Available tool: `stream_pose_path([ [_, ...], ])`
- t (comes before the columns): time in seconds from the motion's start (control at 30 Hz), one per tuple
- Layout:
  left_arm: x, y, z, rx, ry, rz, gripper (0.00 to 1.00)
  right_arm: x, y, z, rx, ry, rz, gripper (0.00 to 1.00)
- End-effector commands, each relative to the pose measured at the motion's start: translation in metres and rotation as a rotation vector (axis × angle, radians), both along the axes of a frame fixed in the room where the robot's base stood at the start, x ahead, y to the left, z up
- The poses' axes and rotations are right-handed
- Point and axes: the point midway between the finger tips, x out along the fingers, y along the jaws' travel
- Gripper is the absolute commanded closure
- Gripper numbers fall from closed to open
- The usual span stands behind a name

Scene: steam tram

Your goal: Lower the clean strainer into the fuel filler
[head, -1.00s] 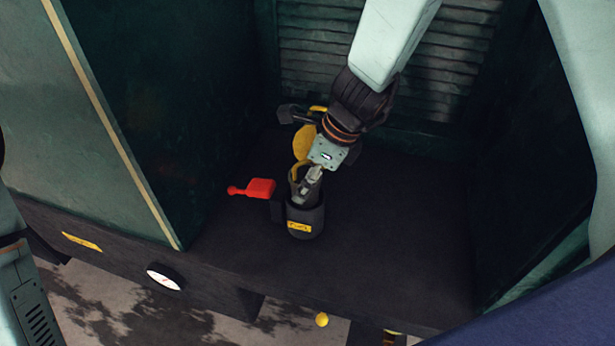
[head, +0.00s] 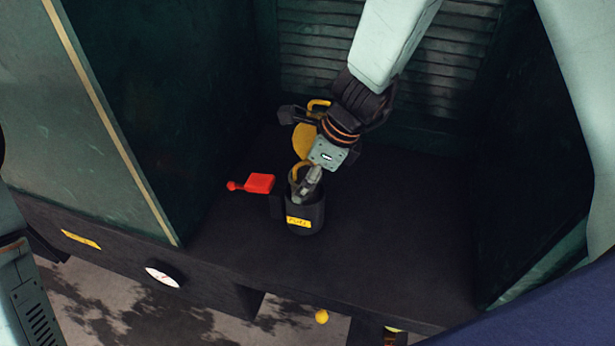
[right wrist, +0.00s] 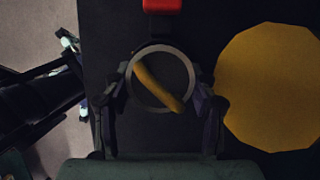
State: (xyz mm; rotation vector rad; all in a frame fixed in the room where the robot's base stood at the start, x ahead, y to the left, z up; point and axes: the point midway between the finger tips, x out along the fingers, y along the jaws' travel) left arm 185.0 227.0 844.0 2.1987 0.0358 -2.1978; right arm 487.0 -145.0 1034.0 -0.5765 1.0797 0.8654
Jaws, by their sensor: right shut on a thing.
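The fuel filler (head: 305,217) is a dark upright cylinder with a yellow label, standing on the dark deck. My right gripper (head: 305,184) comes down from above, its fingertips at the filler's mouth. It is shut on the strainer. In the right wrist view the strainer (right wrist: 133,80) shows as a grey ring with a yellow handle (right wrist: 158,86) across it, between my two fingers. In the head view its yellow handle (head: 297,170) stands above the mouth. How deep the strainer sits is hidden by the fingers and rim.
A yellow disc (head: 303,141) stands just behind the filler. A red handle-like piece (head: 259,183) is left of it. Dark panels rise on both sides, with a louvred wall (head: 320,50) behind. A white gauge (head: 162,277) is on the front edge. The deck on the right is clear.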

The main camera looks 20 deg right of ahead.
Motion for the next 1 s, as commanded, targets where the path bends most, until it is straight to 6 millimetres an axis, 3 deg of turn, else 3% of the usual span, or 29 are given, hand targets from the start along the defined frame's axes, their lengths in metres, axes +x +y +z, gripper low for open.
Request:
stream_pose_path([
  [0.67,0.0000,0.0000,-0.0064,0.000,0.000,0.000,0.72,0.0002,0.0000,-0.0075,0.000,0.000,0.000,0.76],
  [0.7,0.0000,0.0000,-0.0057,0.000,0.000,0.000,0.72,0.0003,-0.0001,-0.0069,0.000,0.000,0.000,0.42],
  [1.0,0.0000,0.0000,-0.0050,0.000,0.000,0.000,0.72,0.0001,0.0000,-0.0064,0.000,0.000,0.000,0.16],
])
